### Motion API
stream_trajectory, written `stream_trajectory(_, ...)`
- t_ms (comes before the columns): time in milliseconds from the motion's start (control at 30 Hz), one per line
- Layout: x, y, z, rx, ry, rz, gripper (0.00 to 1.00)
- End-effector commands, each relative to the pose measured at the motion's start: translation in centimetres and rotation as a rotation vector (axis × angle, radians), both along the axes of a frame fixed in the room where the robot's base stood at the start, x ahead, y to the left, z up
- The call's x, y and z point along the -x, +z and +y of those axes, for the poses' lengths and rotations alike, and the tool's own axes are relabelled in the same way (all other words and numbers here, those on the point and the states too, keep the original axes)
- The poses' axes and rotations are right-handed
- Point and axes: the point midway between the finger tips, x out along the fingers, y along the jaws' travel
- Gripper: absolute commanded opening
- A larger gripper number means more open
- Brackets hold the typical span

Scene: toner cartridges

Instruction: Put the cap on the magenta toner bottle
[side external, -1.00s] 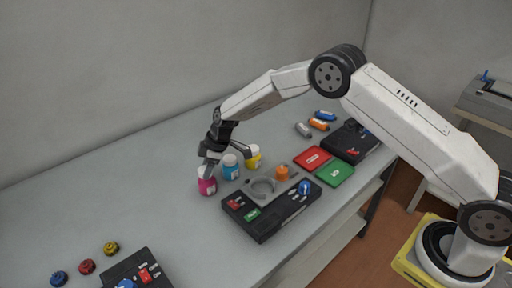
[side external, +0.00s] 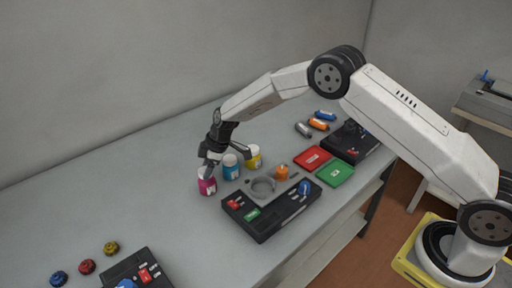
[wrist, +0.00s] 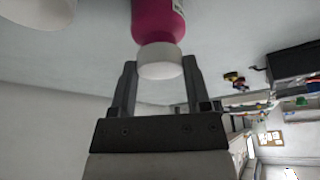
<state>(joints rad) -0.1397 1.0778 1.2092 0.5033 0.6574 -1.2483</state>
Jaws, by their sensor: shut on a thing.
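The magenta toner bottle (side external: 207,186) stands upright on the table, at the left of a short row of bottles. In the wrist view the magenta bottle (wrist: 158,18) comes down from the top edge. A white cap (wrist: 160,62) is at its mouth, in line with it and looking in contact; I cannot tell whether it is fully seated. My gripper (wrist: 160,78) has a finger on each side of the cap and is shut on it. In the side view my gripper (side external: 208,165) is right over the bottle and hides most of the cap.
A cyan bottle (side external: 231,169) and a yellow bottle (side external: 254,158) stand close to the right. Red (side external: 312,157) and green (side external: 335,173) boxes lie farther right. The table to the left is mostly clear.

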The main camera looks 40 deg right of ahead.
Motion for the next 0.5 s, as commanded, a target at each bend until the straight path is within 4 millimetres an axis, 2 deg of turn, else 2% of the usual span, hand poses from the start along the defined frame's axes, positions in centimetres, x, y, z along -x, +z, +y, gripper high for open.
stream_trajectory(467, 0.01, -0.06, 0.0, 0.0, 0.0, 0.0, 0.07)
stream_trajectory(500, 0.01, -0.06, 0.0, 0.0, 0.0, 0.0, 0.71)
